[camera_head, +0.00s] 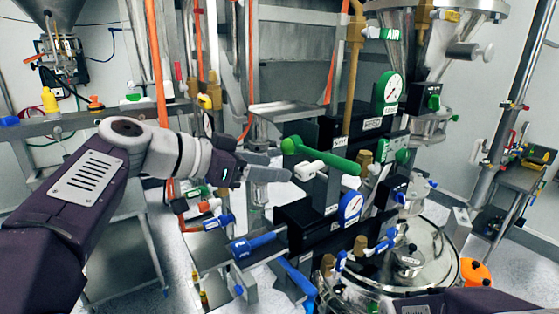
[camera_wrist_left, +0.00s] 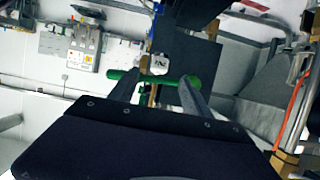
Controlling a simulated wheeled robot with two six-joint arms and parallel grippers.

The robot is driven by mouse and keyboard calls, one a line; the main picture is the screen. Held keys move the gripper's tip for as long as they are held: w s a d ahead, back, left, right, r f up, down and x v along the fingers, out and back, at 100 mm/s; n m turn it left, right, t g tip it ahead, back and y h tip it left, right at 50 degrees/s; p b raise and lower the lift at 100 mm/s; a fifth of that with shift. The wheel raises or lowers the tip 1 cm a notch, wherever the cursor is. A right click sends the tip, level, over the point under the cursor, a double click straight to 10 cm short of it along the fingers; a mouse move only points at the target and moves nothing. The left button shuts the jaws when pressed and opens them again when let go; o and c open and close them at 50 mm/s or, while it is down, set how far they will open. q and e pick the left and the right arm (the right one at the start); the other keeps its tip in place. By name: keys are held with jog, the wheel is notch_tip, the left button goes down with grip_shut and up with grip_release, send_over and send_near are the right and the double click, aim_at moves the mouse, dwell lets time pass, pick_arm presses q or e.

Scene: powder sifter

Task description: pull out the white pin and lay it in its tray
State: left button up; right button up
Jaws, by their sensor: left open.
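The white pin (camera_head: 308,170) sticks out toward the left from a dark block, just below the green lever handle (camera_head: 325,158). My left gripper (camera_head: 289,168) points at it from the left, its fingers open and their tips close to the pin's end. In the left wrist view the green handle (camera_wrist_left: 175,80) crosses beyond the open fingers (camera_wrist_left: 158,80), with a white piece (camera_wrist_left: 155,65) just behind it, likely the pin. I cannot tell whether a finger touches anything. A flat metal tray (camera_head: 285,109) sits behind and above the gripper; I cannot tell if it is the pin's tray. My right gripper is out of view.
A blue gauge (camera_head: 350,207) and blue lever handles (camera_head: 253,244) sit below the pin. A green gauge (camera_head: 388,90) and the metal hopper (camera_head: 400,45) stand at the back right. A round metal lid (camera_head: 430,250) is at the lower right. Orange pipes (camera_head: 157,60) rise behind my arm.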

aim_at(298, 171)
pick_arm(q)
jog(key=x, duration=0.3)
jog(key=p+x, duration=0.1)
jog(key=x, duration=0.2)
jog(key=r+x, duration=0.1)
jog(key=x, duration=0.2)
jog(key=shift+w+d+f+p, duration=0.15)
jog(key=shift+w+d+p, duration=0.05)
jog(key=shift+d+p, duration=0.25)
jog(key=shift+a, duration=0.15)
jog(key=shift+s+a, duration=0.65)
jog(key=shift+a, duration=0.2)
jog(key=shift+s+a, duration=0.15)
jog(key=c, duration=0.3)
jog(key=shift+d, duration=0.3)
grip_shut()
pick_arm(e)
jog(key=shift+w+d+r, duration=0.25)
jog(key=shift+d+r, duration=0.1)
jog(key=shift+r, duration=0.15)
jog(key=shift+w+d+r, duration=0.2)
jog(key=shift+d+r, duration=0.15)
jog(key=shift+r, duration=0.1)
pick_arm(q)
jog(key=shift+w, duration=0.2)
